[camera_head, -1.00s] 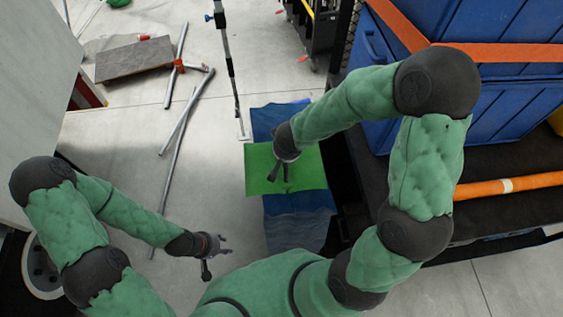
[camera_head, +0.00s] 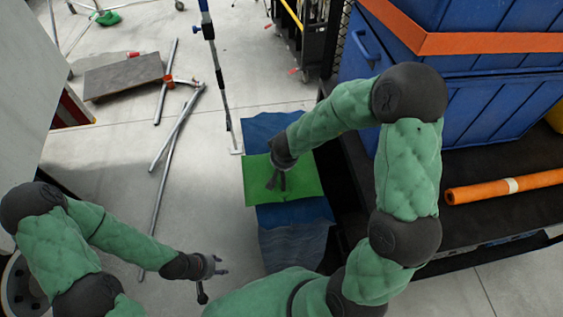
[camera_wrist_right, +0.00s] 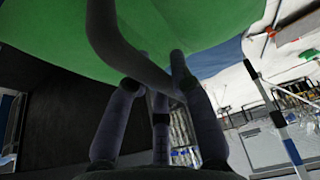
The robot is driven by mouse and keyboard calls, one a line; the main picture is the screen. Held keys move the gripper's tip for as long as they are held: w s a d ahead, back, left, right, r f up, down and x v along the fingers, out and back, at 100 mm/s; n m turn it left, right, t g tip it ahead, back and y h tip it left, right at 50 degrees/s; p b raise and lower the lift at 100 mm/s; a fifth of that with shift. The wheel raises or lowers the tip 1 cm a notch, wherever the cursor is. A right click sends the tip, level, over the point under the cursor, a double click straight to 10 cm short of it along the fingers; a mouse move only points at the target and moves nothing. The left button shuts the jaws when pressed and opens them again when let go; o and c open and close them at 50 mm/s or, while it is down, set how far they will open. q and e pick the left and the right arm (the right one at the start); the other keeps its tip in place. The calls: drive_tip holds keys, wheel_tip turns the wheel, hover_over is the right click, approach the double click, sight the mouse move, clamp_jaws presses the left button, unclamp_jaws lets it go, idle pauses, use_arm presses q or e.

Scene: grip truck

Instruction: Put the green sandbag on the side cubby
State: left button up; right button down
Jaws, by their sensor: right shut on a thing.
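The green sandbag (camera_head: 304,180) hangs or lies flat at the middle of the head view, above blue bags or sheets. My right gripper (camera_head: 276,182) is at its upper face, shut on it. In the right wrist view the green sandbag (camera_wrist_right: 245,15) fills the top, and a dark curved band, perhaps its handle, runs between the fingers of my right gripper (camera_wrist_right: 150,72). My left gripper (camera_head: 215,282) is empty and open, low in the head view, left of the sandbag. I cannot pick out the side cubby for certain.
Blue bags or sheets (camera_head: 290,250) lie under and around the sandbag. A dark platform (camera_head: 465,222) at right bears blue crates (camera_head: 470,105) and an orange roll (camera_head: 510,187). A stand pole (camera_head: 217,85), metal pipes (camera_head: 172,150) and a grey board (camera_head: 124,75) are on the floor.

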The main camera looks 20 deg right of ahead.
drive_tip(key=shift+w+f+b, duration=0.2)
drive_tip(key=shift+f+b, duration=0.15)
drive_tip(key=shift+f, duration=0.05)
drive_tip(key=c, duration=1.1)
unclamp_jaws()
drive_tip(key=shift+s+f, duration=0.15)
drive_tip(key=shift+s, duration=0.05)
